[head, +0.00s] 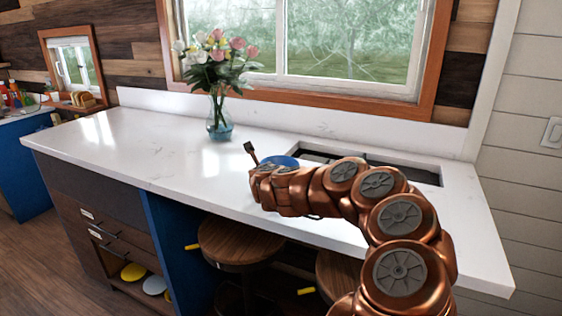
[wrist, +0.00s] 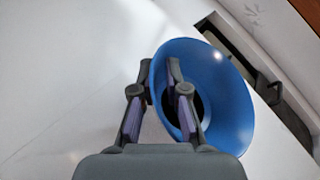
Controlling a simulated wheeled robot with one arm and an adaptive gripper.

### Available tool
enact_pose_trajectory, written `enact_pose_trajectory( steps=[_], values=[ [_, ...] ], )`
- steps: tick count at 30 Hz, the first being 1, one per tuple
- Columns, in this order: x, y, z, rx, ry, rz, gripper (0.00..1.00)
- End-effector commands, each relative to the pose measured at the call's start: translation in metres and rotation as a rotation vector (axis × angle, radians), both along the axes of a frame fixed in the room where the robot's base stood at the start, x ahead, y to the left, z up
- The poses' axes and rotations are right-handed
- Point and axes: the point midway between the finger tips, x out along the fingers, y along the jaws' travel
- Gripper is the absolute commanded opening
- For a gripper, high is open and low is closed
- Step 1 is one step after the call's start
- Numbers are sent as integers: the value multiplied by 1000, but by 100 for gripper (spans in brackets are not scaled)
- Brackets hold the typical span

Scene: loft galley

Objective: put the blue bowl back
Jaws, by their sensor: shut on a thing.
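The blue bowl (wrist: 229,96) is in my gripper (wrist: 174,72), seen in the wrist view. The two fingers are shut on the bowl's near left wall, one finger outside and one inside. The bowl looks tilted, its opening facing the camera, with a dark round patch inside. In the head view, a strip of the blue bowl (head: 281,161) shows behind my copper-coloured arm, above the white counter. Most of the bowl and the fingertips are hidden there. I cannot tell whether the bowl touches the counter.
A glass vase with flowers (head: 219,115) stands on the white counter (head: 130,146), left of my gripper. A dark recess (head: 405,170) is cut in the counter at right. Below, an open shelf holds a yellow dish (head: 133,271) and a pale dish (head: 154,285). Stools (head: 240,240) stand under the counter.

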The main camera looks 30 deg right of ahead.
Motion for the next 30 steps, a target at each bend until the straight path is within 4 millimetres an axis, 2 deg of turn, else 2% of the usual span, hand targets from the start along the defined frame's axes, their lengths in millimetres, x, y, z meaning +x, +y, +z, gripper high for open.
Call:
enact_pose_trajectory(
  steps=[1, 7, 21, 23, 30],
  values=[
    [-6, 22, 1, 6, -2, 23, 0],
    [-33, 90, 0, 4, -3, 70, 0],
    [-76, 202, -4, 0, 1, 147, 0],
    [-81, 213, -4, 0, 0, 152, 0],
    [-79, 212, -3, -7, -3, 157, 0]
  ],
)
